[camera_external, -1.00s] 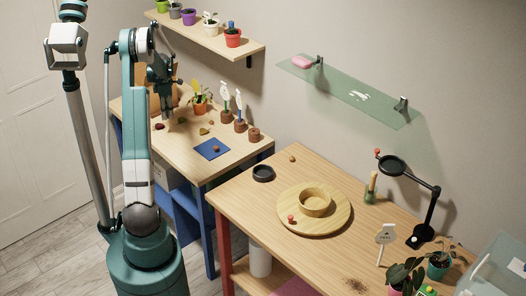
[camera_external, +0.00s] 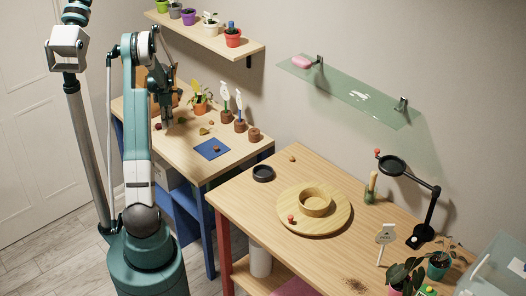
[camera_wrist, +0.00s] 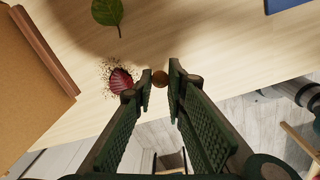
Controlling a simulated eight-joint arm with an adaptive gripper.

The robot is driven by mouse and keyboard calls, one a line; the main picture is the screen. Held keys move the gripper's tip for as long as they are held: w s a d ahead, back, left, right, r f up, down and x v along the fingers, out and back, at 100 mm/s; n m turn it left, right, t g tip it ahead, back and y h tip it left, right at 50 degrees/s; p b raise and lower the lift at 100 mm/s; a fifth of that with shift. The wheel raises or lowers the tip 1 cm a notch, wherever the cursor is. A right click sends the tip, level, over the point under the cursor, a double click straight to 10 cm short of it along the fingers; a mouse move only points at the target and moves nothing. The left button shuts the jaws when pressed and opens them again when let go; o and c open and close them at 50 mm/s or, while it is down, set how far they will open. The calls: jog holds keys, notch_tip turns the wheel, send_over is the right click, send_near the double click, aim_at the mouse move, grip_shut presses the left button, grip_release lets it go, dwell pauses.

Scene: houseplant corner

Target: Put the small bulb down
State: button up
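The bulb is too small to make out there. Whether it touches the tabletop is unclear.
A dark red ribbed object (camera_wrist: 120,81) with soil crumbs lies just left of my fingertips. A green leaf (camera_wrist: 107,12) and a brown box-like edge (camera_wrist: 45,50) are near. Potted markers (camera_external: 240,125) stand right.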

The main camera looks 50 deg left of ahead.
aim_at(168, 134)
jog(key=shift+f, duration=0.3)
jog(key=shift+f, duration=1.9)
jog(key=shift+f+b, duration=0.15)
jog(key=shift+b, duration=0.25)
jog(key=o, duration=0.6)
jog(key=shift+o, duration=0.2)
jog(key=r, duration=0.4)
jog(key=r+p, duration=0.1)
jog(key=r, duration=0.7)
jog(key=shift+s+d+r+p, duration=0.15)
jog(key=shift+d+r+p, duration=0.1)
jog(key=shift+p, duration=0.1)
jog(key=shift+f, duration=0.1)
